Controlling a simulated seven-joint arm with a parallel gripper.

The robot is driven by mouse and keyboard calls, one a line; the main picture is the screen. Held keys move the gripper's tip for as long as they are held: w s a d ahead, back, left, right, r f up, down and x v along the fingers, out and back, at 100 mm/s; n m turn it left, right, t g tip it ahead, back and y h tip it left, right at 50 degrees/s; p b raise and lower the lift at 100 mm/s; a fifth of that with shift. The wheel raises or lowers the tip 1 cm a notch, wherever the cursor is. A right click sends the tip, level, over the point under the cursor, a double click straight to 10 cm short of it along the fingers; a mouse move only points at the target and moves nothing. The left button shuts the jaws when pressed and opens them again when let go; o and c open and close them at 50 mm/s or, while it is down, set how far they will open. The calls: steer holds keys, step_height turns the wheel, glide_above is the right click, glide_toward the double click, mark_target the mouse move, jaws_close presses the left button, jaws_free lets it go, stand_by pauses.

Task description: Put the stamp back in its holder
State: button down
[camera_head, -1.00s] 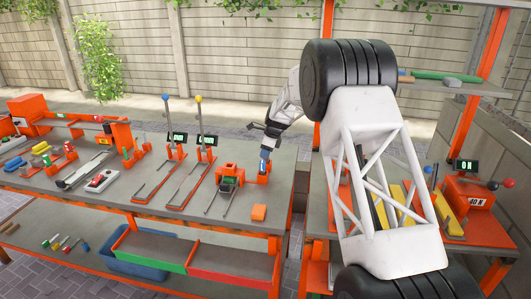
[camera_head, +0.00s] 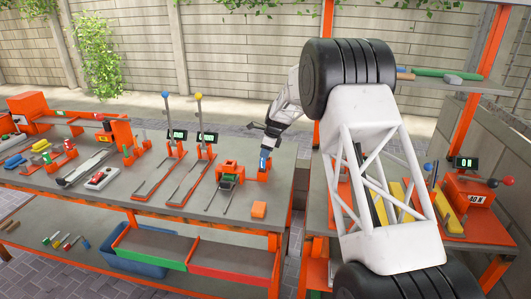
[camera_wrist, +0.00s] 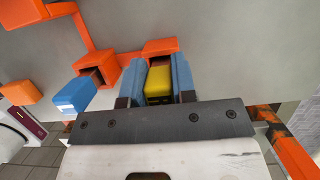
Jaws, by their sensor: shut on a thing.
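My gripper (camera_wrist: 158,82), with blue fingers, is shut on a yellow block, which I take to be the stamp's handle (camera_wrist: 159,80). An orange holder (camera_wrist: 160,46) shows just beyond the fingertips. I cannot tell whether the stamp is inside it or only above it. In the head view, my gripper (camera_head: 264,157) points down at a small orange stand (camera_head: 263,175) near the right end of the left table. The stamp cannot be made out there.
A blue block (camera_wrist: 74,96) and another orange part (camera_wrist: 98,66) lie close left in the wrist view. In the head view, an orange cube (camera_head: 259,209) sits at the table's front edge and a green-topped device (camera_head: 229,177) stands left of my gripper.

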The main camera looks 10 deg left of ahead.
steer(key=c, duration=0.8)
jaws_free()
steer(key=shift+c, duration=0.2)
steer(key=shift+r, duration=0.1)
steer(key=v, duration=0.7)
steer(key=shift+r, duration=0.3)
steer(key=shift+d, duration=0.15)
